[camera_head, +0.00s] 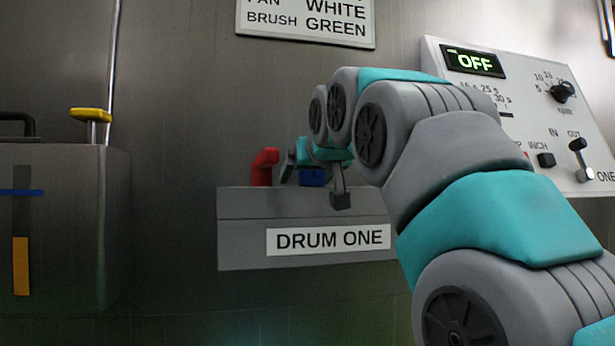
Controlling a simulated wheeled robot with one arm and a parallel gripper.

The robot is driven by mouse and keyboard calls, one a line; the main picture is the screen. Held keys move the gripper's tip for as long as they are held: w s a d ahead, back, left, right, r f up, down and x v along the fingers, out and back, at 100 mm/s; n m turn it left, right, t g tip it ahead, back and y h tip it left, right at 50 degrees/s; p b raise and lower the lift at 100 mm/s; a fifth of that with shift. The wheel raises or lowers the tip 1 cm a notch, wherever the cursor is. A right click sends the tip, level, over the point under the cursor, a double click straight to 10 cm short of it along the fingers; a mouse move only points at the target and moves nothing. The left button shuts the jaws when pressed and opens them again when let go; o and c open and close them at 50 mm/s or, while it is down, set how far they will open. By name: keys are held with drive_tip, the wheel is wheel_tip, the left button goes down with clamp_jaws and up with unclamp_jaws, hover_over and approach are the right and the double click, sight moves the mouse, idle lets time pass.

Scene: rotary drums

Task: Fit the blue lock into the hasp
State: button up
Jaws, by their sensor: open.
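The blue lock (312,177) shows as a small blue block at the top of the grey box labelled DRUM ONE (240,232), partly covered by my gripper. My gripper (318,183) is open at the top of this box. One dark fingertip hangs in front of the box's upper face, right of the blue lock. I cannot tell whether the fingers touch the lock. A red handle (264,167) stands on the box just left of the lock. The hasp cannot be made out clearly behind my gripper.
A control panel (520,120) reading OFF, with a knob and a lever, is at the right behind my arm. A grey box with a yellow-topped post (91,114) stands at the left. A sign (306,20) hangs above. The wall between is bare.

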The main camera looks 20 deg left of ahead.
drive_tip(key=v, duration=0.7)
drive_tip(key=shift+s+d+r, duration=0.1)
drive_tip(key=shift+s+d, duration=0.1)
drive_tip(key=shift+s, duration=0.1)
